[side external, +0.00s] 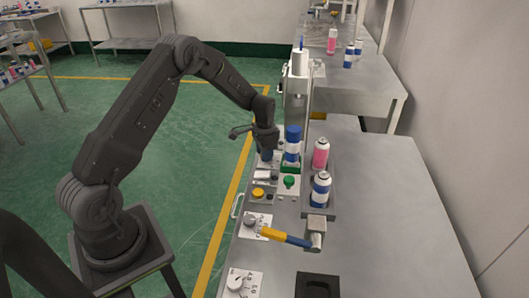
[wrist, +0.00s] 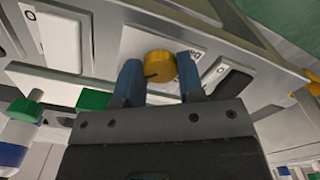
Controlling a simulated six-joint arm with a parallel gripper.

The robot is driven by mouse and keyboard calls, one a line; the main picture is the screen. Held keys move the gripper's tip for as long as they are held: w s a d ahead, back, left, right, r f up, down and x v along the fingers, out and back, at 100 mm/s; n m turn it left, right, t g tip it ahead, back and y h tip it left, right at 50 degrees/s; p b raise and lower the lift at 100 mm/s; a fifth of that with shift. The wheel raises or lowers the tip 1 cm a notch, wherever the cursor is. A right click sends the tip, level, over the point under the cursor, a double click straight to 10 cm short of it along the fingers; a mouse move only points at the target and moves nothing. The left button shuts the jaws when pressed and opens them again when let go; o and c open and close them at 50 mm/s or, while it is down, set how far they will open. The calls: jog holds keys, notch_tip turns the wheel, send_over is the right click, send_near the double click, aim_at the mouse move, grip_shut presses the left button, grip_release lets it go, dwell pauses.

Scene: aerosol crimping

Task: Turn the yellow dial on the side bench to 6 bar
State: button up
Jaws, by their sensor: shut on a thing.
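The yellow dial (wrist: 160,67) sits on a white plate between the two blue fingers of my gripper (wrist: 161,80) in the wrist view. My gripper is shut on it, one finger on each side. A dark pointer line on the dial points to the lower left in that view. The scale's marks are largely hidden or too small, so the bar setting cannot be read. In the side view my gripper (side external: 266,155) points down at the bench's left edge, beside a blue-topped can fixture, and hides the held dial.
A black rocker switch (wrist: 233,82) is close beside the dial. On the bench stand a blue-topped cylinder (side external: 292,142), a pink can (side external: 320,154), a blue-and-white can (side external: 320,188), a green button (side external: 289,181), a yellow button (side external: 258,193) and a yellow-and-blue lever (side external: 284,237). The bench's right side is clear.

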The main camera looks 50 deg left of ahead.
jog(key=shift+m, duration=0.5)
jog(key=o, duration=0.9)
jog(key=shift+r, duration=0.1)
notch_tip(320, 180, up, 14)
jog(key=shift+f, duration=0.15)
